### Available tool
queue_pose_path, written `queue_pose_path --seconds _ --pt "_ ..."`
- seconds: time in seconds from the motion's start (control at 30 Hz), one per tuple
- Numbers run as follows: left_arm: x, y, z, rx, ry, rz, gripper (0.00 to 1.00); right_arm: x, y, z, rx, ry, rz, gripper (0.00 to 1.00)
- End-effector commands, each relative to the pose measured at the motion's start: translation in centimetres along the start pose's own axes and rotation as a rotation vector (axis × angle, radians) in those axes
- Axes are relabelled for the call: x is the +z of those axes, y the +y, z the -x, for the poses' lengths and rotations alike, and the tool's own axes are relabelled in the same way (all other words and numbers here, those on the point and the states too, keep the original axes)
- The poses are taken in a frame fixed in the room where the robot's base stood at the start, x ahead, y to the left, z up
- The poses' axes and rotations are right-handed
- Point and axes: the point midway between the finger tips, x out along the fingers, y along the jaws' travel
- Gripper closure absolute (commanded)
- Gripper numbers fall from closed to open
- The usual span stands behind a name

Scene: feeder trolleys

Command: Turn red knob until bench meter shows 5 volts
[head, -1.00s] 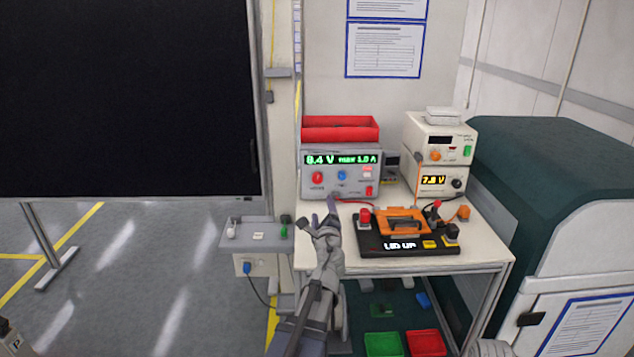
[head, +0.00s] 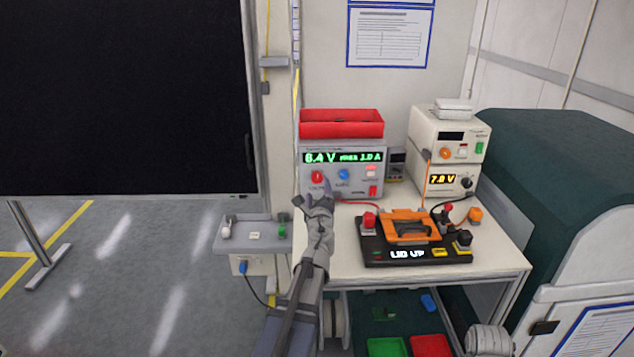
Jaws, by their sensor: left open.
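The red knob (head: 317,177) is on the left of the front of a grey power supply (head: 377,188), whose green display reads about 8.4 V, max 1.0 A; its first digit is hard to read. The bench meter (head: 466,172) is the cream unit at the right, and its yellow display reads about 7.8 V; the last digit is blurred. My left gripper (head: 318,191) is open and empty, its fingertips just below and in front of the red knob. I cannot tell whether they touch it.
A blue knob (head: 344,174) sits close right of the red one. A red tray (head: 342,124) lies on the supply. A black fixture (head: 375,256) with an orange clamp (head: 409,226) and the words LID UP stands at the front of the bench. A small grey side shelf (head: 257,247) is at the left.

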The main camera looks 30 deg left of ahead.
Motion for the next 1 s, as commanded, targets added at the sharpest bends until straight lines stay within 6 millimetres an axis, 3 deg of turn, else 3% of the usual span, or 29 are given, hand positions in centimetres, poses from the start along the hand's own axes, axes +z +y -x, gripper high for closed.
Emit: queue_pose_path --seconds 0.33,0.7,1.0 --pt "0.0 0.0 -5.5 0.001 -0.001 0.001 0.23 0.0 0.0 0.0 0.000 0.000 0.000 0.28" --pt "0.0 0.0 -6.2 0.000 0.000 0.001 0.25 0.0 0.0 0.0 0.000 0.000 0.000 0.28" --pt "0.0 0.0 -6.2 0.000 0.000 0.001 0.58 0.0 0.0 0.0 0.000 0.000 0.000 0.28"
